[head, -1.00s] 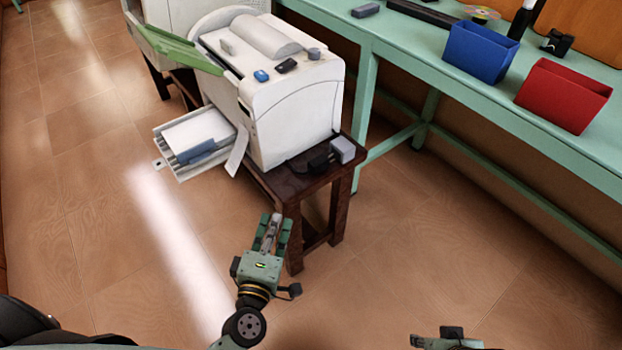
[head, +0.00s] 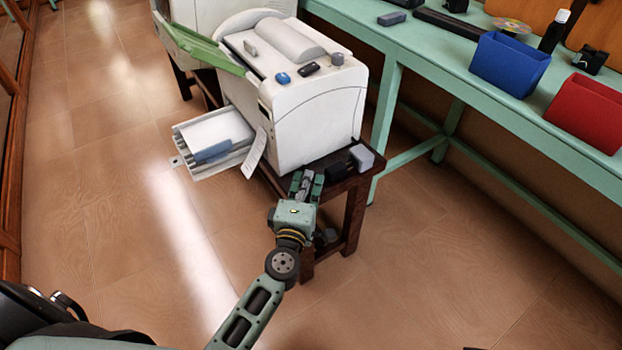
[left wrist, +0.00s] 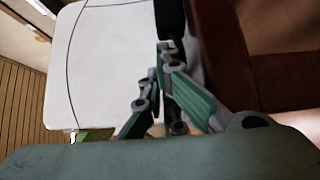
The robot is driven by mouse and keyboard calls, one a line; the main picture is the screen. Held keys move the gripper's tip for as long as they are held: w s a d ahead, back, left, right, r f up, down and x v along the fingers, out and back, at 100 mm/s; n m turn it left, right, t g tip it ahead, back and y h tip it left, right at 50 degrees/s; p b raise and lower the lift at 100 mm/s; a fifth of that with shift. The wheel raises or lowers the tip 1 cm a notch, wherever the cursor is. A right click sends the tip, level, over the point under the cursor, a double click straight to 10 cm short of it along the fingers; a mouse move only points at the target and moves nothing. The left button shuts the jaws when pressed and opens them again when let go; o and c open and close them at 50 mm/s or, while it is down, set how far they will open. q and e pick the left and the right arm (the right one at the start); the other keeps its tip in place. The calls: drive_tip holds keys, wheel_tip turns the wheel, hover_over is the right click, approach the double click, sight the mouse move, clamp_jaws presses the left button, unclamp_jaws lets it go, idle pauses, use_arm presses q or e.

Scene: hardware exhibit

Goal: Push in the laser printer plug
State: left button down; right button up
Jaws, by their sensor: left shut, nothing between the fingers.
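The white laser printer (head: 318,115) stands on a small dark brown table (head: 357,205). A black plug (head: 340,171) lies at the table's front right corner, beside a light grey socket block (head: 361,157). I cannot tell how deep the plug sits in the block. My left gripper (head: 303,180) is shut and empty at the table's front edge, left of the plug. In the left wrist view its fingers (left wrist: 165,55) are together, pointing at a black object that looks like the plug (left wrist: 170,20). The printer's white side (left wrist: 100,60) is to their left. My right gripper is not clearly visible.
The printer's paper tray (head: 215,145) sticks out to the left, with a hanging paper sheet (head: 256,152). A green workbench (head: 420,50) runs along the right, holding a blue bin (head: 508,65) and a red bin (head: 590,112). The floor in front is clear.

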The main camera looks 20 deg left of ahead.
sight(324, 172)
use_arm(q)
drive_tip(key=shift+w+d, duration=0.3)
drive_tip(key=shift+w, duration=0.05)
use_arm(e)
drive_tip(key=shift+s+r, duration=0.2)
drive_tip(key=shift+r, duration=0.2)
use_arm(q)
drive_tip(key=shift+w, duration=0.1)
drive_tip(key=w+d, duration=0.2)
drive_tip(key=shift+w+d+r, duration=0.1)
drive_tip(key=shift+w, duration=0.25)
drive_tip(key=shift+d, duration=0.1)
use_arm(e)
drive_tip(key=shift+w+f, duration=0.15)
drive_tip(key=shift+f, duration=0.35)
use_arm(q)
drive_tip(key=shift+r, duration=0.1)
use_arm(e)
drive_tip(key=shift+w+r, duration=0.15)
